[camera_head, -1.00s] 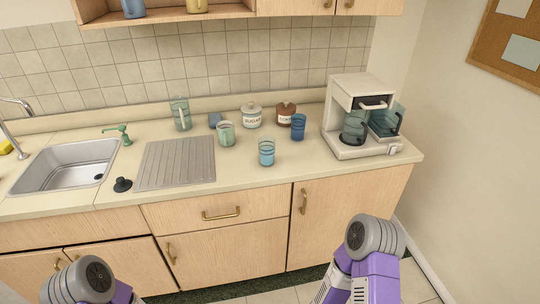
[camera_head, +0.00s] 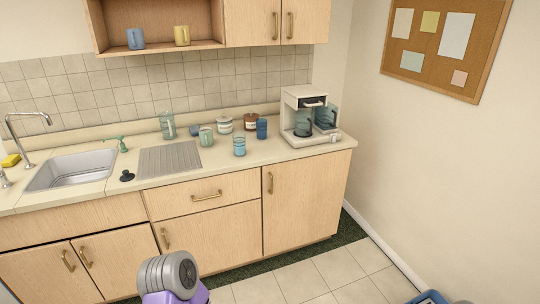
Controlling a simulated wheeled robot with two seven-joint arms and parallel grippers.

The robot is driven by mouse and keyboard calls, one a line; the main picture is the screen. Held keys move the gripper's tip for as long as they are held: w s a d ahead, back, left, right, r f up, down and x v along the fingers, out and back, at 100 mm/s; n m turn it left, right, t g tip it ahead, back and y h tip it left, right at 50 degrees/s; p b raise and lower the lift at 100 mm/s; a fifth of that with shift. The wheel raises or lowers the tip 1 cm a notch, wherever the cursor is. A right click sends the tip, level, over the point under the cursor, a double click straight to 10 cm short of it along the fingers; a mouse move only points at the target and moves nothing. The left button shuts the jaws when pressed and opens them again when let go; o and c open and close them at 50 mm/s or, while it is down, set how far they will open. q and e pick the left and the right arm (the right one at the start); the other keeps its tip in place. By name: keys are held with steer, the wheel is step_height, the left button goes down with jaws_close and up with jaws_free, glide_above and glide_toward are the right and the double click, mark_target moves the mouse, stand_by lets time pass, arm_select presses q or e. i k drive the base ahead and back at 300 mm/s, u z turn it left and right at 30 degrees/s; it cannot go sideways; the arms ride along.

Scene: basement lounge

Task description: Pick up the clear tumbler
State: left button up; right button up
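A see-through tumbler with blue bands (camera_head: 239,146) stands upright on the counter (camera_head: 290,152), near its front edge and right of the drainboard. It looks like the clear tumbler. A darker blue tumbler (camera_head: 262,128) stands behind it to the right. A pale green mug (camera_head: 206,137) stands to its left. Neither of my grippers is in view; only a purple and grey link of one of my arms shows at the bottom, well below the counter.
A coffee maker (camera_head: 309,117) stands at the counter's right end. Two lidded jars, one white (camera_head: 224,124) and one brown (camera_head: 250,122), and a glass pitcher (camera_head: 167,125) stand behind. The sink (camera_head: 72,170) is left. Tiled floor (camera_head: 335,270) is open at right; a blue object (camera_head: 430,297) shows there.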

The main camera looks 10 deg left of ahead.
mark_target(238, 140)
steer(key=z, duration=0.45)
steer(key=i, duration=1.4)
steer(key=u, duration=0.45)
steer(key=i, duration=1.05)
steer(key=u, duration=0.95)
